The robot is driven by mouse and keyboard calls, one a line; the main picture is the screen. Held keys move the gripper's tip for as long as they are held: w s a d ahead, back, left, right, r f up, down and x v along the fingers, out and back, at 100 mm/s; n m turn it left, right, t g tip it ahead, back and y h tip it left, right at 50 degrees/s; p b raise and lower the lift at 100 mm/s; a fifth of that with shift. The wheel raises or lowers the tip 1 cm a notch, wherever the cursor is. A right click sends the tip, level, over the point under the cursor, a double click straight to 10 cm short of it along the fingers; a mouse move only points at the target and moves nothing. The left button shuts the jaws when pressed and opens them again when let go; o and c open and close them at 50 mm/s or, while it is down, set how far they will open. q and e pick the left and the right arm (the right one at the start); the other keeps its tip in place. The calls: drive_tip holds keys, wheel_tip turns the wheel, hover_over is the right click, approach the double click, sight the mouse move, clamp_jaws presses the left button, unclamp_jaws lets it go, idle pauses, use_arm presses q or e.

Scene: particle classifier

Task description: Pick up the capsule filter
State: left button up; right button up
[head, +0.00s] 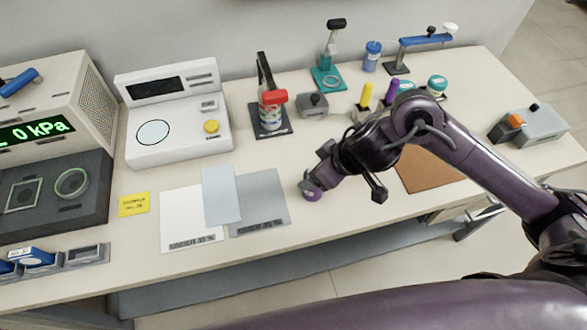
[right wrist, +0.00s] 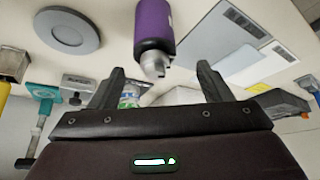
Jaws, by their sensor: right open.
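A purple capsule with a grey nozzle (right wrist: 153,24) shows at the top middle of the right wrist view; I take it to be the capsule filter. In the head view only a small purple part of it (head: 313,195) shows under my right gripper (head: 309,183), near the table's front edge. My right gripper is open, with its fingers apart in the right wrist view (right wrist: 161,72). The nozzle end lies between the fingertips in that picture, with gaps on both sides, so they do not grip it. My left gripper is not in view.
White, light blue and grey sheets (head: 262,204) lie left of the gripper. A brown mat (head: 428,171) lies right, partly behind my arm. A grey box (head: 312,105), a red-topped stand (head: 271,117) and yellow and purple upright items (head: 366,95) stand behind. A pressure instrument (head: 95,100) stands left.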

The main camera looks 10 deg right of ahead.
sight(314, 195)
wheel_tip(314, 195, down, 3)
drive_tip(key=shift+w+f+b, duration=0.15)
drive_tip(key=shift+b, duration=0.3)
drive_tip(key=x, duration=0.2)
drive_tip(key=shift+w+a+f, duration=0.15)
drive_tip(key=shift+w+f, duration=0.05)
drive_tip(key=shift+w, duration=0.25)
drive_tip(key=shift+w+f, duration=0.1)
drive_tip(key=shift+f, duration=0.15)
drive_tip(key=c, duration=0.9)
drive_tip(key=shift+w, duration=0.1)
drive_tip(key=c, duration=0.5)
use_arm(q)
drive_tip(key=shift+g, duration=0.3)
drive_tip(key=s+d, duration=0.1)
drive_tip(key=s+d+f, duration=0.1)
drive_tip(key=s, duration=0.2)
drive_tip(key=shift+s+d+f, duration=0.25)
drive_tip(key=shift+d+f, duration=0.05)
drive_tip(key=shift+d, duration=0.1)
use_arm(e)
drive_tip(key=shift+r, duration=0.15)
drive_tip(key=shift+c, duration=0.2)
